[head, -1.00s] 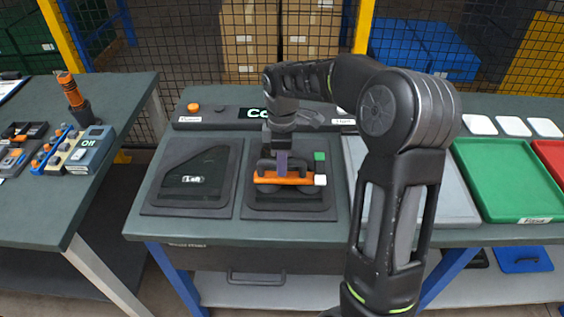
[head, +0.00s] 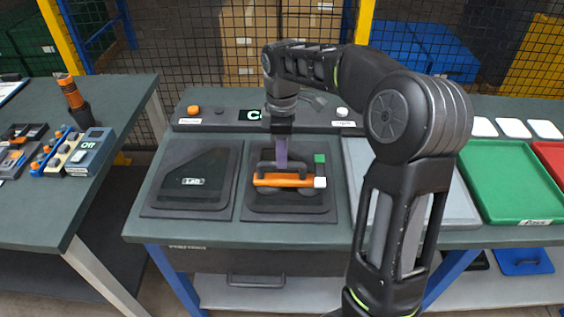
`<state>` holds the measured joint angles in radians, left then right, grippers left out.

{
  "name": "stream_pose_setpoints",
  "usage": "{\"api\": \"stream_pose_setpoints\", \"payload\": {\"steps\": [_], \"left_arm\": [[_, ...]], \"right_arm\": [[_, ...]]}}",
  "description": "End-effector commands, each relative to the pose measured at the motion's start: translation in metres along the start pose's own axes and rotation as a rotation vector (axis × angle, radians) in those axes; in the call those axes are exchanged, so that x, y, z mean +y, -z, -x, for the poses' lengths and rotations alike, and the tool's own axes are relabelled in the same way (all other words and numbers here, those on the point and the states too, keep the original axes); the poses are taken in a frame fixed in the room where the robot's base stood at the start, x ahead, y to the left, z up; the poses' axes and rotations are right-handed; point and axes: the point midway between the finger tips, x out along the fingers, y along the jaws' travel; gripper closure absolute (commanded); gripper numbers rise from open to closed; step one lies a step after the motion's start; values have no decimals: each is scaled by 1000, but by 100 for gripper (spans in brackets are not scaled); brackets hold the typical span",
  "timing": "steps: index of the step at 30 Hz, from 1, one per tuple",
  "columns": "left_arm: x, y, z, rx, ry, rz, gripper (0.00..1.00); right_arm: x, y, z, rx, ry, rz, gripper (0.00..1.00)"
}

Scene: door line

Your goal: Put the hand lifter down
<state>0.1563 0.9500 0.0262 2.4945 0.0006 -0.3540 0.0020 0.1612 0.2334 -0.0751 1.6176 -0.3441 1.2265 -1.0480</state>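The hand lifter (head: 285,181), an orange bar with a black handle, a green block and a white block at its right end, sits over the right-hand dark panel (head: 250,212) on the bench. It looks level, low over or on the panel; contact underneath is hidden. My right gripper (head: 281,164) points straight down from above, its purple fingers at the lifter's handle. It is seen edge-on, so I cannot tell whether the fingers still grip the handle. My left gripper is not in view.
A second dark panel (head: 190,182) lies to the left. A console strip (head: 225,122) with an orange button (head: 193,110) runs behind. A grey plate (head: 458,208) and a green tray (head: 510,190) lie to the right. A side table holds a small device reading Off (head: 91,150).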

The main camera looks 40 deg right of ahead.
Motion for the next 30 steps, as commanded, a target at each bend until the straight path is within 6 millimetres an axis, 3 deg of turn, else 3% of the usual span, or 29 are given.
{"api": "stream_pose_setpoints", "payload": {"steps": [7, 12, 30], "left_arm": [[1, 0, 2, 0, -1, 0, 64], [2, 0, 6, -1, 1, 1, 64], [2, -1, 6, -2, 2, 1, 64]], "right_arm": [[0, 0, 54, 2, -2, 0, 60], [0, 0, 71, 1, 0, 0, 60], [0, 0, 73, 0, 1, 0, 60]]}}
